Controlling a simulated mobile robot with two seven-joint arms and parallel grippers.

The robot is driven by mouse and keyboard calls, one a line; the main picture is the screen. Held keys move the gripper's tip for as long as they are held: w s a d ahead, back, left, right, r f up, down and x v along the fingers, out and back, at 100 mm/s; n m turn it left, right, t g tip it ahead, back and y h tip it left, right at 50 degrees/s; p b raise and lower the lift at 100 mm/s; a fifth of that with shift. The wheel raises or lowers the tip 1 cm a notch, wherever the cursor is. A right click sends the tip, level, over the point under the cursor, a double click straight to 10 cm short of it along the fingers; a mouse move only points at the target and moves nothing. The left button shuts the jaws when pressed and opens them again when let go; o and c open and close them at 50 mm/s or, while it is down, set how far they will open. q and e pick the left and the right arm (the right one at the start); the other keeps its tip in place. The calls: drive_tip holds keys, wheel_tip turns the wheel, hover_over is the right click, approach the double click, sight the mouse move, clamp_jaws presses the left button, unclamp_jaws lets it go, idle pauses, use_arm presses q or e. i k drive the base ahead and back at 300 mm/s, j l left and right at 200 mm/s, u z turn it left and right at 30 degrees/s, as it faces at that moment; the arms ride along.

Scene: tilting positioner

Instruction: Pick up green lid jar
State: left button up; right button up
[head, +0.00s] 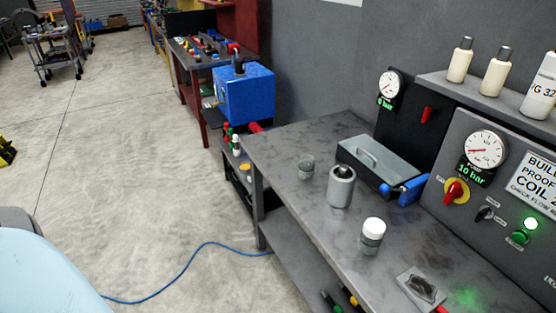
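I see no jar with a clearly green lid. On the grey workbench (290,143) a small jar (306,167) with a dull grey or grey-green lid stands upright near the back left; its lid colour is hard to tell. A second jar (372,236) with a white lid stands upright nearer the front edge. A grey metal cylinder (341,187) with an open, dark top stands between them. Neither of my grippers is in view.
A grey metal box (375,165) with a handle and a blue tool (405,190) lie behind the jars. A grey block (421,288) is at the bench's near end. A control panel (485,190) rises behind. A blue hose (205,245) crosses the open floor.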

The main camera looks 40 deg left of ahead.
sight(307, 165)
drive_tip(key=u, duration=1)
drive_tip(key=i+j+z, duration=0.1)
drive_tip(key=z, duration=0.25)
drive_tip(key=j+z, duration=0.15)
drive_tip(key=z, duration=0.2)
drive_tip(key=i+j+z, duration=0.1)
drive_tip(key=z, duration=0.25)
drive_tip(key=i+j+z, duration=0.1)
drive_tip(key=j+z, duration=0.15)
drive_tip(key=j, duration=0.25)
drive_tip(key=j+z, duration=0.3)
drive_tip(key=j, duration=0.25)
drive_tip(key=j+z, duration=0.3)
drive_tip(key=j, duration=1.85)
drive_tip(key=k, duration=0.1)
